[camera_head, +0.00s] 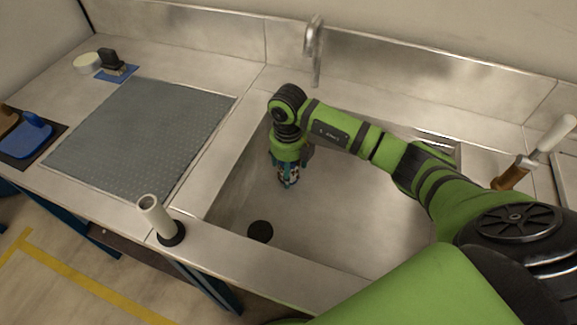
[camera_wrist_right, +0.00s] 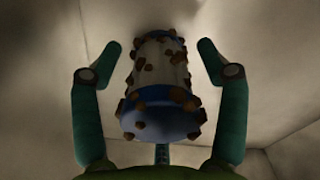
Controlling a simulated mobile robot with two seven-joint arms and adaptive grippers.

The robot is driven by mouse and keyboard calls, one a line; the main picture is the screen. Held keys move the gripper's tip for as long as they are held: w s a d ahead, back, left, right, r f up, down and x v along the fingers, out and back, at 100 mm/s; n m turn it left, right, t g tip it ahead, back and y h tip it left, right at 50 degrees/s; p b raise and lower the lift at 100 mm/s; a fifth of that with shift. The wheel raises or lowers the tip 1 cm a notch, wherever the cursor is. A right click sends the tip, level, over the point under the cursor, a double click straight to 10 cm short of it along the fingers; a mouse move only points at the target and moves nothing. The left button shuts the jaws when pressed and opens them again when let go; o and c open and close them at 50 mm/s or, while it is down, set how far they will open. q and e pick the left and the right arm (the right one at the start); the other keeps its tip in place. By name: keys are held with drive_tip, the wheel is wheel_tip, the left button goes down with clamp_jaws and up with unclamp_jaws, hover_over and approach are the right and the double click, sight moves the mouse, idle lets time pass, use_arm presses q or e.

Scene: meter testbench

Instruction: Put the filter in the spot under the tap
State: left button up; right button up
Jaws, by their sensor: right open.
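The filter (camera_wrist_right: 160,65), a pale cylinder with blue ends and brown lumps stuck on it, is between the two spread fingers of my right gripper (camera_wrist_right: 160,52) in the right wrist view. A gap shows on each side of it. In the head view my right gripper (camera_head: 288,172) points down into the steel sink, and its fingers largely hide the filter. The tap (camera_head: 315,50) rises behind the sink's back edge, its spout above and behind the gripper. My left gripper is not in view.
The sink (camera_head: 340,235) has a black round disc (camera_head: 260,231) on its floor near the front. A white cylinder on a black base (camera_head: 156,217) stands at the front left edge. A grey mat (camera_head: 140,135) lies left; a white-handled tool (camera_head: 535,155) is at right.

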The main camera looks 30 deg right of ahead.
drive_tip(key=shift+r, duration=0.3)
wheel_tip(320, 180, up, 12)
drive_tip(key=shift+f+b, duration=0.1)
drive_tip(key=shift+b, duration=0.6)
